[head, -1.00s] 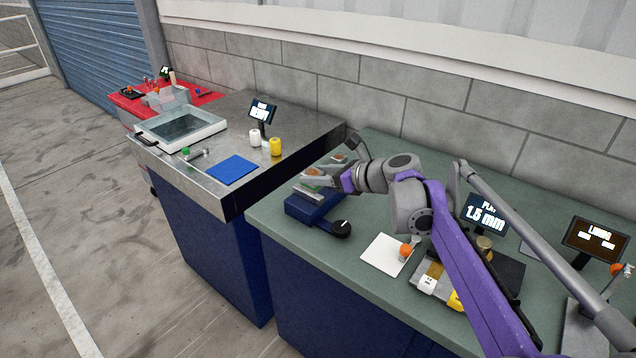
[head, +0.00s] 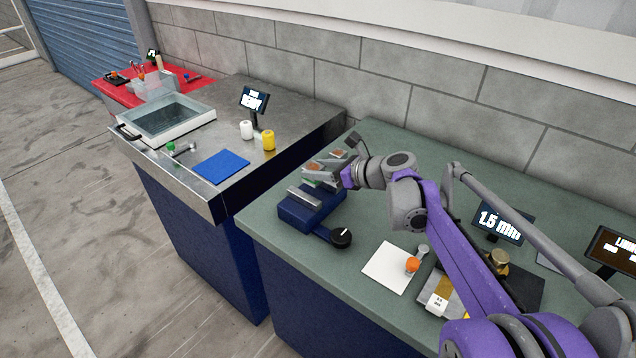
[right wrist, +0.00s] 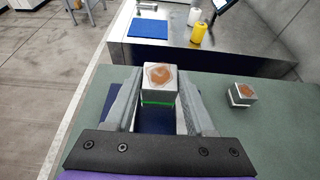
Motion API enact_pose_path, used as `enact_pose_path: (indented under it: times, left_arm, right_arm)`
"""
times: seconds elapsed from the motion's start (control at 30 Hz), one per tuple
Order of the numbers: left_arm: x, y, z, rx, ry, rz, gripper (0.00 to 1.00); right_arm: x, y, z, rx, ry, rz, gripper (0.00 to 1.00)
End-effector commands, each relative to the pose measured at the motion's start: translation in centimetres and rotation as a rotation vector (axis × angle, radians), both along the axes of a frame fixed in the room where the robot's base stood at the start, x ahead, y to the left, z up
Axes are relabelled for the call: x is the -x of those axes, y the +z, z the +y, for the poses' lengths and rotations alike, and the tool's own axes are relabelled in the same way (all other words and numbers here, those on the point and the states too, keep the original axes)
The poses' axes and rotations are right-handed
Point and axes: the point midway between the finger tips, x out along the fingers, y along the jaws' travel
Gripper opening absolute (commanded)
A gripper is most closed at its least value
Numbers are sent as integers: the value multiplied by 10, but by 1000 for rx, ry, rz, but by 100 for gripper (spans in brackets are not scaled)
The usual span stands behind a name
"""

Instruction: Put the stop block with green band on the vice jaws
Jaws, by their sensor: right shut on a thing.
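The stop block with green band (right wrist: 158,84) is a small grey block with a brownish top and a green stripe low on its side. My right gripper (head: 318,174) is shut on it, one finger on each side in the right wrist view. The vice (head: 312,209) is blue with grey metal jaws (head: 304,197) and a black knob, on the green bench. The held block is above the far part of the vice; whether it touches the jaws I cannot tell. The vice is mostly hidden beneath block and fingers in the wrist view. My left gripper is not in view.
A second brown-topped block (right wrist: 242,94) stands on the bench right of the gripper in the wrist view. A white sheet (head: 390,268) with an orange-knobbed item lies nearer. A steel table (head: 290,112) with a blue mat (head: 221,167) stands left. Small screens stand at right.

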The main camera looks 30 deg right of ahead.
Motion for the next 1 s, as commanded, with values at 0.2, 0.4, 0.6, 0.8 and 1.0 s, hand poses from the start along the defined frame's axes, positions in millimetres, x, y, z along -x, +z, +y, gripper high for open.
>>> enact_pose_path:
  times: [0.2,0.4,0.6,0.8,1.0]
  left_arm:
    - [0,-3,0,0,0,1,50]
    - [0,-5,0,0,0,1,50]
    - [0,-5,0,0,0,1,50]
    - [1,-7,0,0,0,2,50]
    - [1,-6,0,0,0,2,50]
  right_arm:
    - [0,-26,0,-1,0,-1,0]
    - [0,-40,0,-1,0,-1,0]
    - [0,-39,0,-1,0,-1,0]
    - [0,-43,0,0,0,0,64]
    - [0,-43,0,0,0,0,85]
